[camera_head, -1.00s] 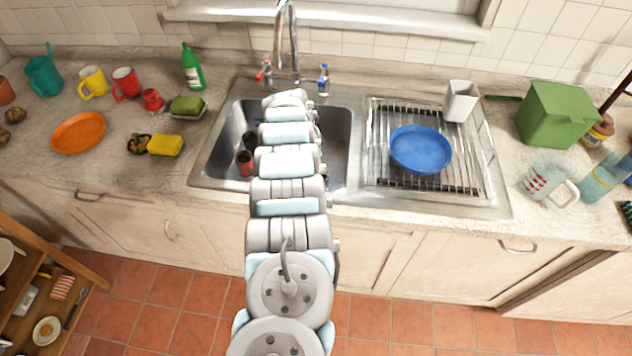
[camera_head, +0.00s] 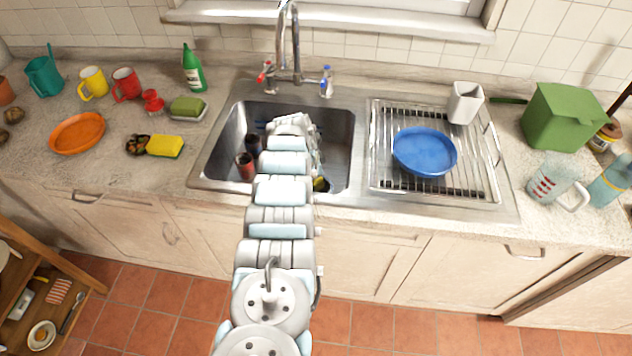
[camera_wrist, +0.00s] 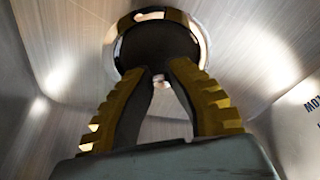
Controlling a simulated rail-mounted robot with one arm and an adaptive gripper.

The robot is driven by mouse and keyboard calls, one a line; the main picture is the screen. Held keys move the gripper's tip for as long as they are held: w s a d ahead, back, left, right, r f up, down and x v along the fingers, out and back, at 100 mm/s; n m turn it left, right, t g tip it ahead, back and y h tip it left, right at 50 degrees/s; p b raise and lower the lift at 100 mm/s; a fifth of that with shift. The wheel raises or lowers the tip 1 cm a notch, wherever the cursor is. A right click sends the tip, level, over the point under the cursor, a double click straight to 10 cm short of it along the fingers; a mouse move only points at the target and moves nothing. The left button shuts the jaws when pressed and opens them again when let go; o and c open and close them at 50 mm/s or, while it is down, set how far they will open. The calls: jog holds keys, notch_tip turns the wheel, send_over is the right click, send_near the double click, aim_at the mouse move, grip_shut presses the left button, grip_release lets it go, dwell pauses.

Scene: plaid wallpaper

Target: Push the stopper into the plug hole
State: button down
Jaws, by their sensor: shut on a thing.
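My gripper (camera_wrist: 158,74) has ribbed yellow fingers that converge at the dark round stopper (camera_wrist: 155,48) in the wrist view, shut on it. The stopper lies within the shiny metal ring of the plug hole (camera_wrist: 110,60) as seen from here. I cannot tell whether it is seated or just above the hole. In the head view my arm reaches into the steel sink (camera_head: 215,150) and hides the stopper and plug hole. A bit of yellow, likely my gripper, shows at the arm's right side.
Dark red cups (camera_head: 245,167) stand in the sink left of my arm. The tap (camera_head: 290,45) rises behind it. The drying rack (camera_head: 470,180) with a blue bowl (camera_head: 424,151) is to the right. Printed letters (camera_wrist: 312,102) show at the wrist view's right edge.

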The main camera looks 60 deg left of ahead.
jog(key=c, duration=1.1)
grip_release()
jog(key=shift+f, duration=0.15)
jog(key=shift+p+v, duration=2.3)
jog(key=shift+v, duration=3.85)
